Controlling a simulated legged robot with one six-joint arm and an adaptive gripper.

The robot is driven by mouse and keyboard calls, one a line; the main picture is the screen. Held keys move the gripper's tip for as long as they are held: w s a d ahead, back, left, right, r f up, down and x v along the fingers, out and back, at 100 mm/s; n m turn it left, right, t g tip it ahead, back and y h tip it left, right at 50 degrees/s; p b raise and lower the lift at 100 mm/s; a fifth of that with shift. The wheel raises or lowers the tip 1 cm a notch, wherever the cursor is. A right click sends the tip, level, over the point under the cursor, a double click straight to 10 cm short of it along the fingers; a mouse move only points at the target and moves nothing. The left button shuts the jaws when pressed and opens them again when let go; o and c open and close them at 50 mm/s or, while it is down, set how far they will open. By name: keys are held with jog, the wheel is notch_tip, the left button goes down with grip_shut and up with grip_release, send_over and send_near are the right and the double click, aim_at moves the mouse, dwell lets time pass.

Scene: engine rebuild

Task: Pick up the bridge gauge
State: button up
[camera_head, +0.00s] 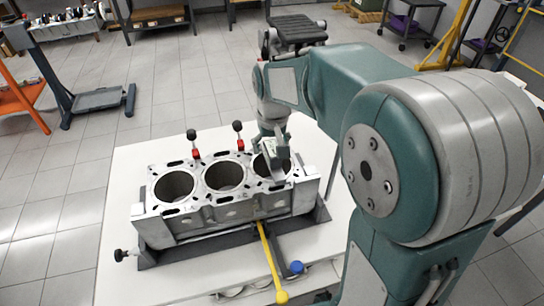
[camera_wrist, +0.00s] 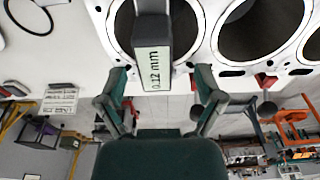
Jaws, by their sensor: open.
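The bridge gauge (camera_wrist: 153,38) is a dark grey bar with a pale display reading 0.12 mm. In the wrist view it stands at top centre over a cylinder bore of the engine block (camera_wrist: 189,50). In the head view the gauge (camera_head: 281,158) is over the right-hand bore, partly covered by my gripper (camera_head: 272,132). In the wrist view my gripper (camera_wrist: 160,76) is open, its two fingers spread wide to the left and right of the gauge's display end. The fingers appear apart from the gauge, with nothing held between them.
The block (camera_head: 225,210) sits on a white table (camera_head: 120,235). Red-and-black knobs (camera_head: 194,145) stand at its back edge. A yellow-handled bar (camera_head: 270,260) and a blue knob (camera_head: 296,267) are in front.

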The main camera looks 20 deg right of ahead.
jog(key=f, duration=0.4)
jog(key=shift+w+d+f, duration=0.25)
jog(key=shift+w+f, duration=0.05)
jog(key=shift+f, duration=0.1)
grip_shut()
jog(key=shift+r, duration=0.1)
